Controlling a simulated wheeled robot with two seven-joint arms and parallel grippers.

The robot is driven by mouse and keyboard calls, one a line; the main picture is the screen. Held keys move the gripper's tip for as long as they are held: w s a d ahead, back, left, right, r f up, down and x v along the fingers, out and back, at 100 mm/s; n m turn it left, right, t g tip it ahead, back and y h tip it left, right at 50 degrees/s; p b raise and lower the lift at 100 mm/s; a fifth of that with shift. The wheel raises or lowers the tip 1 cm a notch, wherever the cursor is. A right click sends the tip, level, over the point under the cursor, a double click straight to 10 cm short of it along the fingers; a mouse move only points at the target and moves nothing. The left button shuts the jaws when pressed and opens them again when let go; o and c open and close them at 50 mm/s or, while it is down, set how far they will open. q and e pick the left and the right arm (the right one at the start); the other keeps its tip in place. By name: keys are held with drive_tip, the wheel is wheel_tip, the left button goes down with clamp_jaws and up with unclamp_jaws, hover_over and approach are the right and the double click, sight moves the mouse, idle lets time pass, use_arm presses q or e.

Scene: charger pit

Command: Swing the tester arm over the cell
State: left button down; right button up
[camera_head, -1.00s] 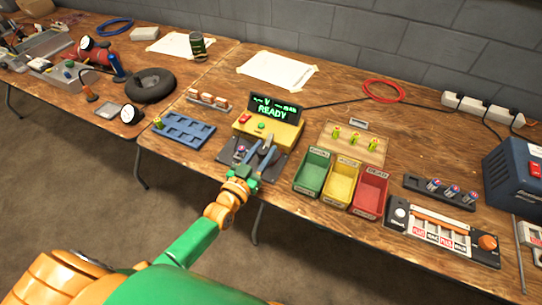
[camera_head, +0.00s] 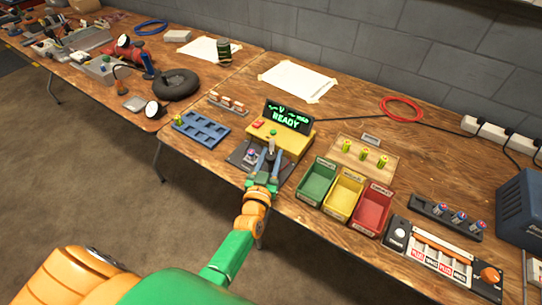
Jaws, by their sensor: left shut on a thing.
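The tester is a yellow box (camera_head: 296,146) with a dark display (camera_head: 287,117) reading READY in green. Its dark base plate (camera_head: 240,158) lies in front of it. A cell (camera_head: 251,155) with a reddish-blue top sits on the left of this plate. My left gripper (camera_head: 267,162) reaches over the plate from the front, just right of the cell. It is shut on the tester arm (camera_head: 271,146), a slim grey part between its fingers. The fingers hide much of the arm, so its exact angle is hard to tell. My right gripper is out of view.
Green (camera_head: 317,182), yellow (camera_head: 343,194) and red (camera_head: 372,212) bins stand close on the right. A blue tray (camera_head: 202,130) lies to the left. A wooden holder (camera_head: 362,160) with green-yellow cells stands behind the bins. A black cable runs behind the tester.

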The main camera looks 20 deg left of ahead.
use_arm(q)
drive_tip(key=shift+c, duration=2.2)
unclamp_jaws()
drive_tip(key=s, duration=0.4)
drive_tip(key=s+d+p, duration=0.1)
drive_tip(key=s, duration=0.2)
drive_tip(key=shift+d, duration=0.1)
